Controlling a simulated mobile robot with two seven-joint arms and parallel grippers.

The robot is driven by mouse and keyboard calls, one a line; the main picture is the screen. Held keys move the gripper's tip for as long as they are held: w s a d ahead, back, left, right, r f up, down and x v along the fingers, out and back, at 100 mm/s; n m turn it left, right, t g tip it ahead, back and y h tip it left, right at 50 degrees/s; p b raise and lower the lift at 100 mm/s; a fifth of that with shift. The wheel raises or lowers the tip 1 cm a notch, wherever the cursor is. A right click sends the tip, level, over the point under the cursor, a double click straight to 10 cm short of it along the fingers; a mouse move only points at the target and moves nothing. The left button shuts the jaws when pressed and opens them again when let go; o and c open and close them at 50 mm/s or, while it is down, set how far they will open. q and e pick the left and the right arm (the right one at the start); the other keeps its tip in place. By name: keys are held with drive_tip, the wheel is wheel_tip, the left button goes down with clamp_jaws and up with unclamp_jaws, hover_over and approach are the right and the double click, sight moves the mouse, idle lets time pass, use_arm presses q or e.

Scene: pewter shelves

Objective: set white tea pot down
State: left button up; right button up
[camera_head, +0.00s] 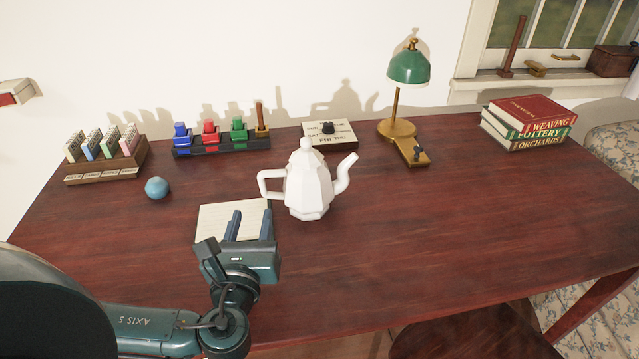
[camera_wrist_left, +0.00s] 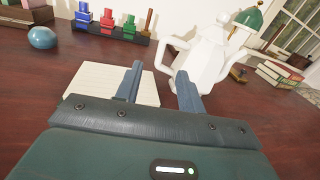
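The white tea pot (camera_head: 308,190) stands upright on the dark red-brown desk (camera_head: 420,220). Its handle faces left and its spout faces right. My left gripper (camera_head: 250,224) is open and empty, in front of and to the left of the pot, apart from the handle. In the left wrist view the two fingers (camera_wrist_left: 158,84) are spread, and the tea pot (camera_wrist_left: 205,52) stands beyond the right finger, which covers a little of it. My right gripper is not in view.
A paper pad (camera_head: 217,218) lies beneath my left fingers. A blue ball (camera_head: 157,188), card rack (camera_head: 105,158), stamp rack (camera_head: 222,145), calendar block (camera_head: 330,136), green lamp (camera_head: 408,70) and books (camera_head: 528,120) line the back. The desk right of the pot is clear.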

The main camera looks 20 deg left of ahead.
sight(261, 185)
use_arm(q)
drive_tip(key=x, duration=0.7)
drive_tip(key=shift+w+a, duration=0.1)
drive_tip(key=shift+w, duration=0.2)
drive_tip(key=shift+f+b+x, duration=0.15)
drive_tip(key=shift+b+x, duration=0.15)
drive_tip(key=shift+x, duration=1)
drive_tip(key=shift+f+b+x, duration=0.2)
drive_tip(key=shift+b+x, duration=0.1)
drive_tip(key=shift+x, duration=1)
drive_tip(key=shift+c, duration=0.5)
clamp_jaws()
drive_tip(key=shift+w+r, duration=0.1)
drive_tip(key=shift+r, duration=0.15)
